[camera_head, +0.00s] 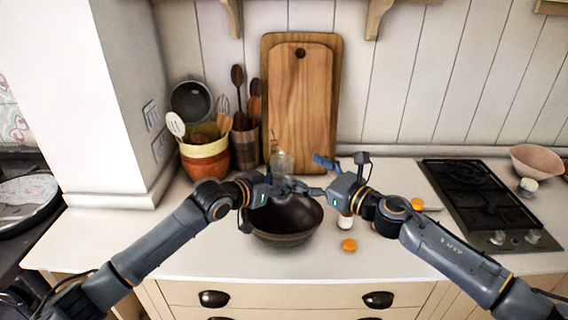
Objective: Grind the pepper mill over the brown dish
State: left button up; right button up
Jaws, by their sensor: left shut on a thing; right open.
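The brown dish (286,237) is a dark round bowl on the counter, partly covered by my grippers. My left gripper (292,185) is over the dish's back rim and is shut on a small, clear-looking upright thing, seemingly the pepper mill (282,162). Its lower part is hidden by the gripper. My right gripper (318,176) is open and empty, just right of the mill, with its fingers pointing left toward it. I cannot tell whether it touches the mill.
A small white jar (345,222) and an orange item (349,245) sit right of the dish. A black hob (480,200) is at right. The front counter is clear.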

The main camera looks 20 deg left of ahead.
aim_at(282, 161)
jog(key=d+n+g+y, duration=0.1)
jog(key=d+g+y, duration=0.1)
jog(key=d+g, duration=0.15)
jog(key=x, duration=0.7)
jog(key=f+x, duration=0.1)
jog(key=x, duration=0.3)
jog(key=shift+w+a+f, duration=0.1)
jog(key=shift+w, duration=0.05)
jog(key=c, duration=1.2)
